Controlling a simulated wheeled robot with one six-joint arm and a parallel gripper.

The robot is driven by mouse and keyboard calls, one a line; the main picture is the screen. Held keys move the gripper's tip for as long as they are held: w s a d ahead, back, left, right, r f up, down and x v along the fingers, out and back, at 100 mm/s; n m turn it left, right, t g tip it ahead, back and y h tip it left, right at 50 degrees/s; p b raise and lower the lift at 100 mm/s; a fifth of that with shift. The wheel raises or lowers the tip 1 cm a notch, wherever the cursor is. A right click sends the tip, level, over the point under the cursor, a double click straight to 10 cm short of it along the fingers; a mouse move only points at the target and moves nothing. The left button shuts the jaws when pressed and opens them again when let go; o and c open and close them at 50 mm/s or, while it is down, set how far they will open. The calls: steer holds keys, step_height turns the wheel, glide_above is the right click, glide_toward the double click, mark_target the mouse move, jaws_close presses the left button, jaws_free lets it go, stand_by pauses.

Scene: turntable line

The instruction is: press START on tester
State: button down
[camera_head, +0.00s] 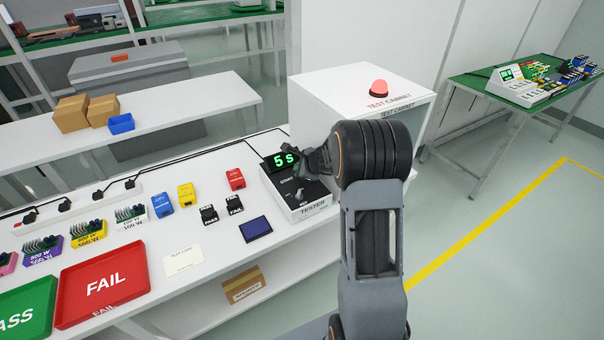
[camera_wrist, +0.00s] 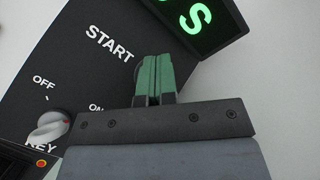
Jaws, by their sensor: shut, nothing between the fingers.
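The tester (camera_head: 307,205) is a box with a dark sloped panel on the white bench, and its display (camera_head: 281,160) reads "5 s" in green. In the wrist view the panel (camera_wrist: 85,75) shows the word START, a metal key switch (camera_wrist: 48,126) with OFF and ON marks, and part of the green display (camera_wrist: 196,22). My gripper (camera_wrist: 154,76) is shut and empty, its green fingertips over the panel just right of the START lettering. A START button cannot be made out; the fingers hide that spot. Whether the tips touch the panel cannot be told. In the head view my gripper (camera_head: 303,172) is partly hidden by my wrist.
The white test cabinet (camera_head: 345,105) with a red dome lamp (camera_head: 379,88) stands close behind my arm. Left on the bench are blue, yellow and red boxes, a dark blue pad (camera_head: 255,229), a red FAIL tray (camera_head: 66,306) and a green tray (camera_head: 42,290).

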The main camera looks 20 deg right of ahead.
steer(key=shift+r+p, duration=0.55)
steer(key=shift+r, duration=0.2)
steer(key=shift+r, duration=0.1)
step_height(320, 180, up, 5)
steer(key=p, duration=0.4)
stand_by(0.8)
